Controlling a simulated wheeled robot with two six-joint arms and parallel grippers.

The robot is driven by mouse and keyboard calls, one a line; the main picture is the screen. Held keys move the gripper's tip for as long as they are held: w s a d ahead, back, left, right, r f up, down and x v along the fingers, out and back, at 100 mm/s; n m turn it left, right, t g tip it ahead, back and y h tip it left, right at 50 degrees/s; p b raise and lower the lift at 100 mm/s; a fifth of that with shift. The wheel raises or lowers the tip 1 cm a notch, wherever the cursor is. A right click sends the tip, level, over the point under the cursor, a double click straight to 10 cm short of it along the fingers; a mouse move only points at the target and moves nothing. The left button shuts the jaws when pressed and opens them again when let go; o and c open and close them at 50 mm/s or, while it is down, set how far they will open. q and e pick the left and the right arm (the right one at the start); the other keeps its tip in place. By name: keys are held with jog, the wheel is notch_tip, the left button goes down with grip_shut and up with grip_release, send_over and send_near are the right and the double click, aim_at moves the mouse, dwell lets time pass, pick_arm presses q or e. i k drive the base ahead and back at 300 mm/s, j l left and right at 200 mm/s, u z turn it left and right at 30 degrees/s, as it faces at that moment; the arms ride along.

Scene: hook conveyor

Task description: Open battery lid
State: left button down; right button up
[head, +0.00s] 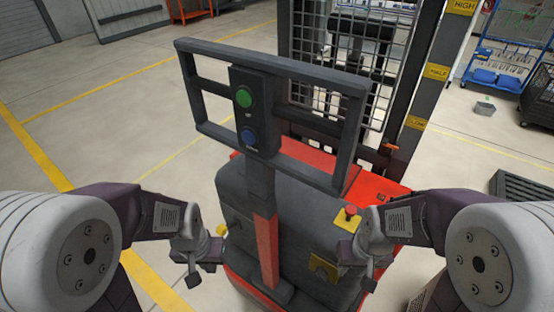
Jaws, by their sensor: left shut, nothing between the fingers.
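The battery lid appears to be the dark grey cover (235,188) on the red vehicle in front of me, and it looks shut. A yellow fitting (323,268) sits on its right front part, and a small yellow part (221,229) shows at its left edge. My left gripper (193,280) is shut and empty, just left of the cover. My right gripper (370,284) is at the cover's right side, near the yellow fitting. Its fingers are too small and dark to tell whether they are open. I cannot tell whether either gripper touches the cover.
A red emergency button (350,209) is near my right arm. A mesh guard and mast (428,85) rise behind. Floor at left is clear.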

aim_at(322, 159)
jog(key=i+j+u, duration=0.2)
jog(key=j, duration=0.2)
jog(key=j+u, duration=0.2)
jog(key=j, duration=0.2)
jog(key=i+j+u, duration=0.2)
jog(key=j, duration=0.2)
jog(key=i+j+u, duration=0.2)
jog(key=j, duration=0.15)
jog(key=j+u, duration=0.2)
jog(key=j, duration=0.15)
jog(key=i+j+z, duration=0.15)
jog(key=i+z, duration=0.2)
jog(key=i, duration=0.15)
jog(key=i+j+z, duration=0.3)
jog(key=i, duration=0.25)
jog(key=i+z, duration=0.3)
jog(key=z, duration=0.15)
jog(key=i+j+z, duration=0.1)
jog(key=i+z, duration=0.2)
jog(key=z, duration=0.15)
jog(key=i+j+z, duration=0.2)
jog(key=z, duration=0.25)
jog(key=i+j+z, duration=0.25)
jog(key=z, duration=0.15)
jog(key=i+j+z, duration=0.2)
jog(key=j+z, duration=0.25)
